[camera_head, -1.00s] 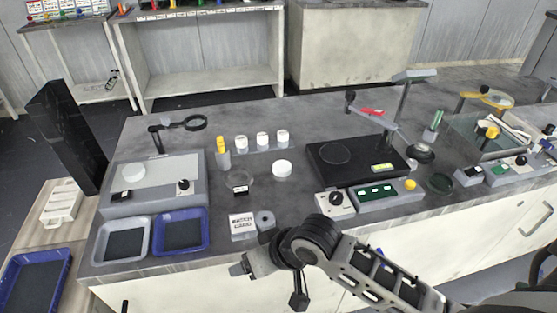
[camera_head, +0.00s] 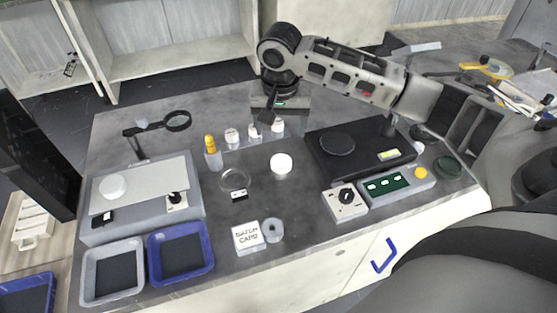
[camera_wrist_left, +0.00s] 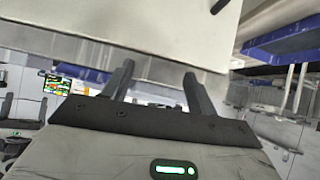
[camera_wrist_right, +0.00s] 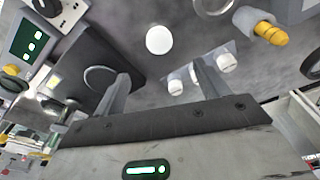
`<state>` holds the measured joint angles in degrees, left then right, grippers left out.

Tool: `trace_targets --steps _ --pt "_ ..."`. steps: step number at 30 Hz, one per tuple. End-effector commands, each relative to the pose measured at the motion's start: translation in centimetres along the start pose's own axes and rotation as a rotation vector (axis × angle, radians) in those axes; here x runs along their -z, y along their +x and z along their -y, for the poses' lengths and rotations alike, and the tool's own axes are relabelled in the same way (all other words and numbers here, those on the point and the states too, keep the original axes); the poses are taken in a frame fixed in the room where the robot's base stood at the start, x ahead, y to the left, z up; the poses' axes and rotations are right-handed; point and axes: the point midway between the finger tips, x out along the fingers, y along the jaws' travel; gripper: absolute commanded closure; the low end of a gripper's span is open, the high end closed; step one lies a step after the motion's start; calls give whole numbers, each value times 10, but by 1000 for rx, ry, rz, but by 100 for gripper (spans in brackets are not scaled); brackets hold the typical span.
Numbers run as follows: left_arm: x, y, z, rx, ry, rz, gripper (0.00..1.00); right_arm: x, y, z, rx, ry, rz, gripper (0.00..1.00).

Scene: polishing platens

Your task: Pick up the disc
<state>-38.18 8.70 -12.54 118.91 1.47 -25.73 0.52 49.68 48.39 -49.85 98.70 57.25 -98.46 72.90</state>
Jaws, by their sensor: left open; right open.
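A round white disc (camera_head: 281,163) lies on the grey bench, near the middle; it also shows in the right wrist view (camera_wrist_right: 159,40), ahead of the fingers. A second white disc (camera_head: 112,186) lies on the flat plate of the grey unit at left. My right gripper (camera_head: 266,117) is over the back of the bench, behind the white disc, near several white-capped bottles. In the right wrist view its fingers (camera_wrist_right: 160,72) are apart, with nothing between them. My left gripper (camera_wrist_left: 160,80) is open and empty in the left wrist view, facing a pale panel; it is outside the head view.
A black platen unit (camera_head: 360,150) and a control box (camera_head: 398,185) stand right of the disc. A glass dish (camera_head: 235,180) is left of it. A batch card block (camera_head: 247,237), a grey ring (camera_head: 272,230) and blue tray (camera_head: 181,254) line the front. Bare bench surrounds the disc.

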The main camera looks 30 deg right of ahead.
Motion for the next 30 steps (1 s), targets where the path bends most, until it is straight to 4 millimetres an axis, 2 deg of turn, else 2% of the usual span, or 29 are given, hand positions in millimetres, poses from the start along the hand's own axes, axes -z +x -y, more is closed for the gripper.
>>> trace_targets --steps 3,9,17,24,30 --pt "-7 0 -1 -3 -5 10 42 -1 29 0 -1 0 2 26" --pt "-5 1 -1 -4 -9 2 42 -1 62 1 2 -3 1 26" --pt "1 1 -2 -5 -13 -14 42 -1 81 0 1 -3 -1 26" --pt "0 2 -2 -6 -21 -16 42 -3 117 -2 2 -4 0 26" --pt "0 3 -3 -6 -23 -16 42 -2 124 -1 4 -5 -2 26"
